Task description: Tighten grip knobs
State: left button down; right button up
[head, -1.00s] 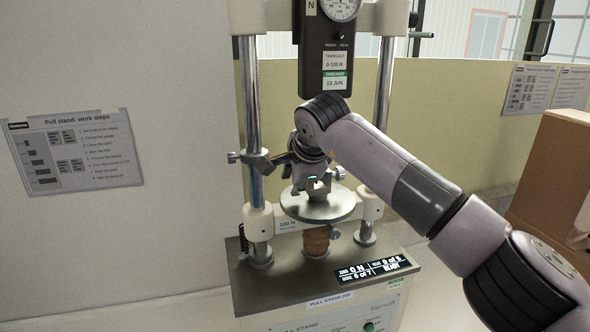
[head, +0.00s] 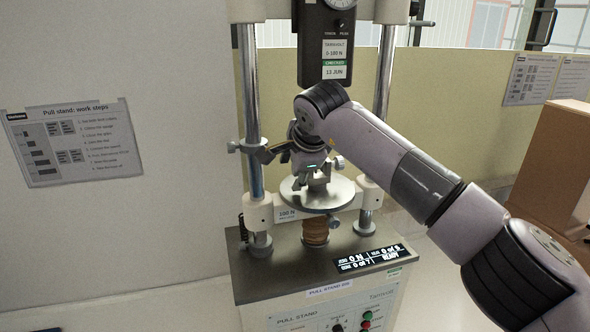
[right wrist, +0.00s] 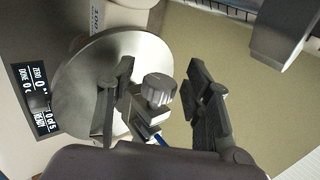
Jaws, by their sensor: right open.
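The pull stand's lower grip (head: 318,182) is a small grey metal clamp above a round plate (head: 330,199). In the right wrist view, a ribbed grey grip knob (right wrist: 158,89) sticks out of the clamp toward the camera. My right gripper (right wrist: 160,80) is open, with one dark finger on each side of this knob and visible gaps to it. In the head view my right gripper (head: 292,157) is just above the plate and partly hides the clamp. A round knob (head: 338,162) shows to its right. My left gripper is not in view.
A chrome post stands on each side, the left post (head: 249,90) with a side knob (head: 232,146). The force gauge (head: 325,45) hangs above my wrist. A display (head: 368,258) sits on the base. A brown box (head: 555,150) is at the right.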

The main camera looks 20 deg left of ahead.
jog(key=v, duration=1.2)
jog(key=shift+d, duration=0.1)
